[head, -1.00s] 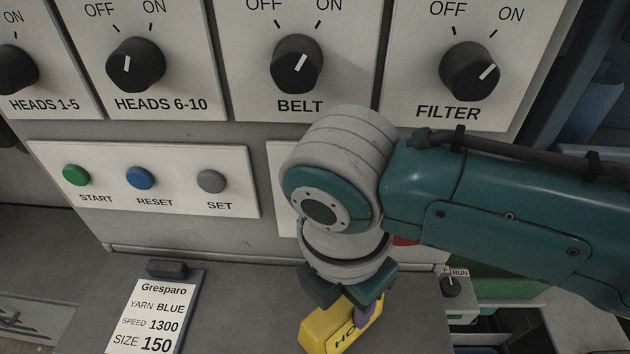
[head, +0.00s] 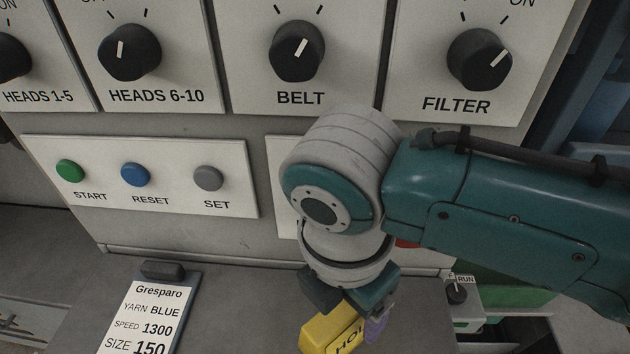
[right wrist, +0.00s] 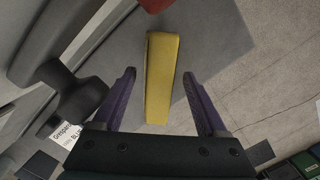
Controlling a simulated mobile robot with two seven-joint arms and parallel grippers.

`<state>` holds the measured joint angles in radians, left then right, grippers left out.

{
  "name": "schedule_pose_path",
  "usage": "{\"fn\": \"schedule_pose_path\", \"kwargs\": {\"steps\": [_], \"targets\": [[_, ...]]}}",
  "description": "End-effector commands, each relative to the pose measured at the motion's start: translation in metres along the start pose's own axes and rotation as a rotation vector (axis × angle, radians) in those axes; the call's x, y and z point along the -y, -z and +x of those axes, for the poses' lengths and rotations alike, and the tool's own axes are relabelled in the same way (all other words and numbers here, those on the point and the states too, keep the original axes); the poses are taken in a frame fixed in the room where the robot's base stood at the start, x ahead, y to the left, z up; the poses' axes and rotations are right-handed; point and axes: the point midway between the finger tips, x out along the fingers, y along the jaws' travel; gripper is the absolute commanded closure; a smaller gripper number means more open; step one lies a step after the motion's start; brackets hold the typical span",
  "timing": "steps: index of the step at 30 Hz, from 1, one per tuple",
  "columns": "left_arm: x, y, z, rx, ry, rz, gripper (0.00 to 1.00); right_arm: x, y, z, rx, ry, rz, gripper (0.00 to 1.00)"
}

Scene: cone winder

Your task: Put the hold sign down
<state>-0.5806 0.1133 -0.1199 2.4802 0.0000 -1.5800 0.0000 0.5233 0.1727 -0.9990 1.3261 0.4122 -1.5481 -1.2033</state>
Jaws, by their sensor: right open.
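The hold sign is a yellow block with dark lettering, partly cut off at the bottom of the head view (head: 328,334). It appears to rest on the grey ledge below the panel. In the right wrist view the sign (right wrist: 162,75) stands between the two purple fingers of my right gripper (right wrist: 159,92), with a gap on each side. My right gripper is open around the sign. In the head view one purple finger shows beside the sign's right end; the other is hidden. My left gripper is not in view.
Behind stands a panel with knobs, including BELT (head: 296,50) and FILTER (head: 479,58), and START, RESET and SET buttons (head: 208,178). A Gresparo card (head: 150,318) lies on the ledge at left. A small RUN switch box (head: 463,312) is at right.

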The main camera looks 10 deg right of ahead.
Motion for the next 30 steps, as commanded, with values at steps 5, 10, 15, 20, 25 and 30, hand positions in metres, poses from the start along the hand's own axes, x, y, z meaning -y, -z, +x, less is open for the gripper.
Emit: {"fn": "schedule_pose_path", "kwargs": {"steps": [5,10,15,20,25,30], "targets": [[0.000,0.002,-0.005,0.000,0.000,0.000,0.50,-0.001,-0.001,-0.015,-0.001,-0.003,0.000,0.25],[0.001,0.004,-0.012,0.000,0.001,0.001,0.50,-0.002,-0.001,-0.051,-0.001,-0.007,0.000,0.25],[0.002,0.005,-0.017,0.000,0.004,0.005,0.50,-0.002,0.000,-0.089,-0.001,-0.006,0.000,0.25],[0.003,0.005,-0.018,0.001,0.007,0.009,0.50,-0.001,0.000,-0.112,-0.001,-0.004,0.001,0.25],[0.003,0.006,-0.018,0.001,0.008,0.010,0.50,-0.001,0.000,-0.122,-0.001,0.000,0.001,0.25],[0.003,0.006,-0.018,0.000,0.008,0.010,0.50,0.005,0.013,-0.118,-0.059,-0.024,0.089,0.25]]}}
